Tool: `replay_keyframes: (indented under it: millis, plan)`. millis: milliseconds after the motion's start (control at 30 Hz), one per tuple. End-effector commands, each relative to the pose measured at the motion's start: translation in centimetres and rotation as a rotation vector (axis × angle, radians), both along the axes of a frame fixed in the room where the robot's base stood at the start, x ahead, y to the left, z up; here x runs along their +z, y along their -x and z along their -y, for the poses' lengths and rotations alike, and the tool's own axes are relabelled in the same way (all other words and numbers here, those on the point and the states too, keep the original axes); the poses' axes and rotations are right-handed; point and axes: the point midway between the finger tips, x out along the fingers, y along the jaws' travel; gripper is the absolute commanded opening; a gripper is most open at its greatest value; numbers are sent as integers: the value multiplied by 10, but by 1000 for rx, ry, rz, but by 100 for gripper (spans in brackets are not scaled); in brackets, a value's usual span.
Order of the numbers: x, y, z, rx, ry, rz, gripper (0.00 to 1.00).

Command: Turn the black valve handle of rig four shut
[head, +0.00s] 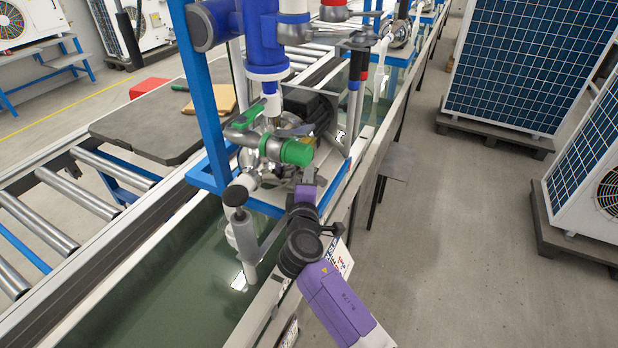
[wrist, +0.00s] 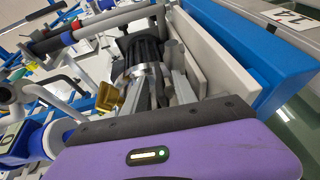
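I cannot tell for sure which part is the black valve handle. A black round knob (head: 235,195) tops a grey post at the near end of the nearest rig. A dark grey lever-like piece (head: 292,131) lies above the green cap (head: 297,152) of that rig's piping. My purple arm reaches up to this rig from the lower right, and its end is close to the piping in the head view. My gripper (wrist: 165,90) shows as grey finger parts past the purple wrist housing, in front of a black ribbed motor (wrist: 142,52). The finger opening is unclear, and no grip on a handle is visible.
A blue frame post (head: 205,90) and blue vertical pipe (head: 265,45) stand around the rig. A water trough (head: 150,300) runs below it, with a roller conveyor (head: 60,215) to the left. The aisle floor (head: 460,260) on the right is clear, beside large panelled units (head: 530,60).

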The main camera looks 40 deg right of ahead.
Motion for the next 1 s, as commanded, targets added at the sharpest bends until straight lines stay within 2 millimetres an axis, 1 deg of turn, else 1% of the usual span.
replay_keyframes:
  millis: [167,267,367,600,700,833,1000]
  plan:
    - [-1,1,0,-1,0,-1,34]
    - [-1,4,-4,0,0,-1,34]
    - [0,12,-13,0,-1,-2,34]
    - [3,38,-42,1,0,-1,34]
    - [4,45,-52,2,0,-1,34]
    - [5,51,-57,0,0,0,34]
    - [6,52,-58,-1,0,0,34]
